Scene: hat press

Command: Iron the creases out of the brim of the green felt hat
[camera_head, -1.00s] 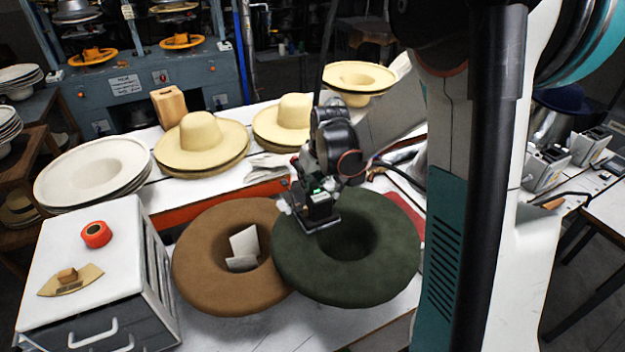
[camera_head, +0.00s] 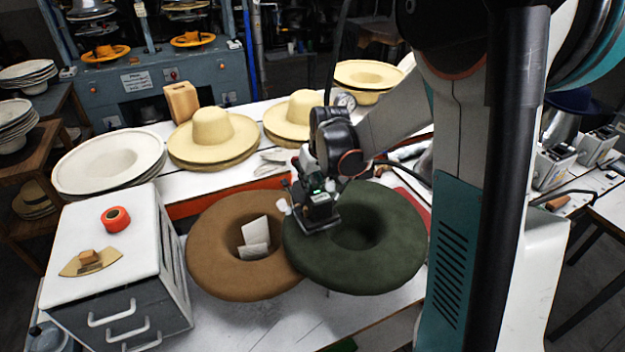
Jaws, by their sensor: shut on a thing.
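The green felt hat (camera_head: 395,262) lies crown-down on the white table, its wide brim facing up around a dark hollow. My gripper (camera_head: 318,200) is over the left part of the brim, shut on a small iron (camera_head: 318,222). The iron's flat metal soleplate rests on or just above the brim at the left of the hollow; I cannot tell contact for sure. My gripper's fingers are partly hidden by the iron and the wrist. No clear creases can be made out on the brim at this size.
A brown felt hat (camera_head: 225,275) holding pale cards touches the green hat's left side. Cream hats (camera_head: 212,130) line the back. A red pad (camera_head: 412,203) lies behind the green hat.

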